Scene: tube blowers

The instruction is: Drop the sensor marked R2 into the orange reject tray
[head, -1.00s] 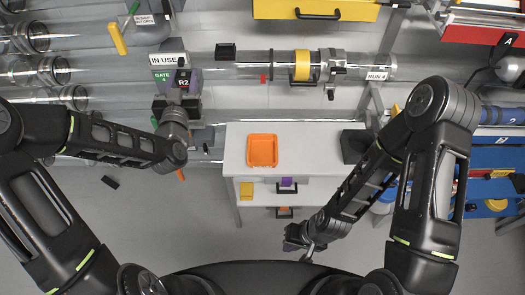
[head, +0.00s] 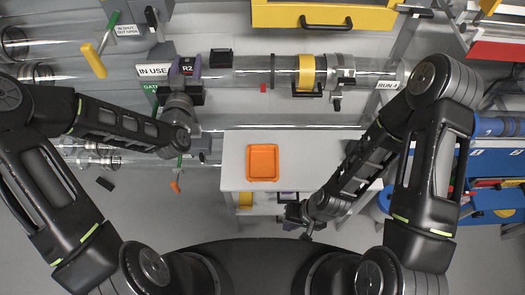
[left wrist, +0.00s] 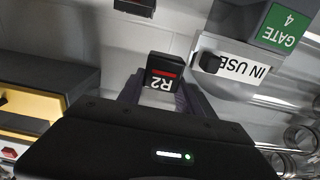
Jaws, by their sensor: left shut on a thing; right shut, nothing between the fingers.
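The sensor marked R2 (head: 187,66) is a small dark block with a white R2 label, at the upper left in the head view. My left gripper (head: 183,88) is shut on it; in the left wrist view the sensor (left wrist: 165,80) shows its label and a red stripe between the fingers. The orange reject tray (head: 262,162) lies on the white bench top, below and to the right of the left gripper, and looks empty. My right gripper (head: 300,218) is low, by the bench's front right side, shut and empty.
Clear tubes run across the back, with a yellow band (head: 306,72) and a small black block (head: 221,58). An IN USE sign (head: 152,70) stands left of the sensor. A white bench (head: 318,160) has free top around the tray. Blue drawers (head: 500,160) stand at right.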

